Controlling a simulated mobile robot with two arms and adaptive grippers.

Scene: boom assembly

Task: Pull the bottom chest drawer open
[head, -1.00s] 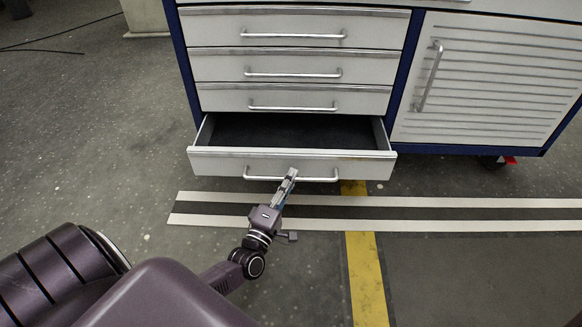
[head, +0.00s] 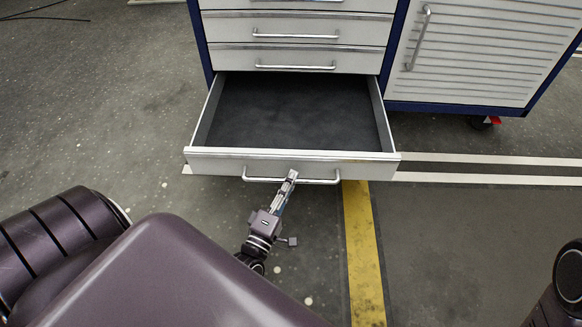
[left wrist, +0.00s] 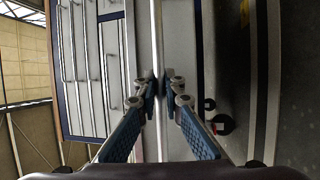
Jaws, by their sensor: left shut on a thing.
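The bottom chest drawer (head: 290,162) is pulled far out of the chest, and its dark inside is bare. Its bar handle (head: 318,181) runs along the front panel. My left gripper (head: 291,176) is shut on the handle, near its middle. In the left wrist view the two blue-padded fingers (left wrist: 159,92) close on the handle bar (left wrist: 157,40), which runs vertically through that picture. My right gripper is not in view; only a dark piece of my own arm shows at the right edge of the head view.
Above it, several closed drawers (head: 295,59) with bar handles fill the chest. A louvred cabinet door (head: 480,50) is to the right, with a red caster (head: 493,120) below. Open floor with a yellow stripe (head: 362,250) lies in front.

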